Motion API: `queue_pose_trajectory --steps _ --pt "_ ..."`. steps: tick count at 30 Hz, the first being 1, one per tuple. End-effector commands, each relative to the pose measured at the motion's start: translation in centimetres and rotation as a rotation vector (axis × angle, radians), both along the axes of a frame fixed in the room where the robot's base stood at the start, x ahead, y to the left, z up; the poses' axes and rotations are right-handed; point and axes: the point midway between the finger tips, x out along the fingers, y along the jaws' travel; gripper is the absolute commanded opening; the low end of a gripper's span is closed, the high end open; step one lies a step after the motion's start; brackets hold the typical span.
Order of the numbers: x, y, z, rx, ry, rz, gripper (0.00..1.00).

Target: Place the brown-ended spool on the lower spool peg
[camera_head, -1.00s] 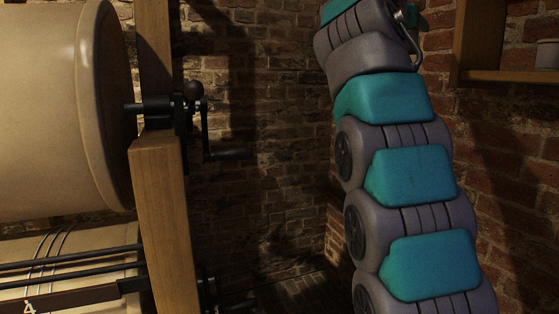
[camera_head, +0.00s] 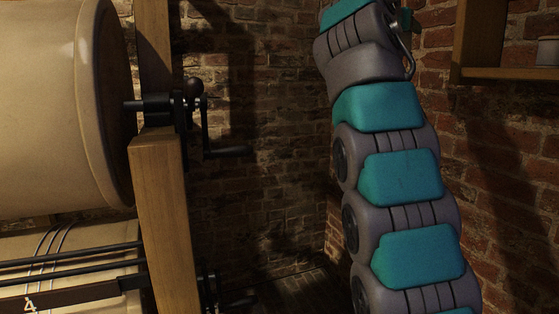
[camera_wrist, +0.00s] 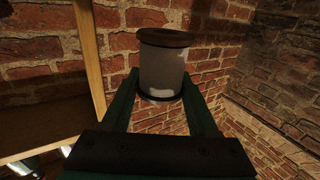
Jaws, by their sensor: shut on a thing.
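The brown-ended spool (camera_wrist: 160,72) shows in the wrist view, with a brown disc at the top, a darker rim at the bottom and a pale grey winding between. My gripper (camera_wrist: 161,88) has its two green fingers on either side of the spool and is shut on it. The spool is up in the air, roughly upright in that picture, with brick wall behind it. In the head view my arm rises out of the top of the picture, and the spool does not show there. I see no lower spool peg in either view.
In the head view a large cream drum (camera_head: 50,110) and a wooden post (camera_head: 162,215) with a black crank (camera_head: 222,151) stand at left. A wooden shelf (camera_head: 510,74) holds a pale object (camera_head: 547,53) at upper right. Open space lies between post and arm.

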Motion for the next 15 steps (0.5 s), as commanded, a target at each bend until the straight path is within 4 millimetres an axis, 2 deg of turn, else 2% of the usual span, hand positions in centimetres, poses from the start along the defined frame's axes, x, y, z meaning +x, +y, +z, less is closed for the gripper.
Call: queue_pose_trajectory --steps 10,15 --pt "3.0 1.1 -2.2 -0.001 0.002 0.068 0.07" --pt "6.5 2.5 -5.4 -0.001 0.007 0.155 0.07"
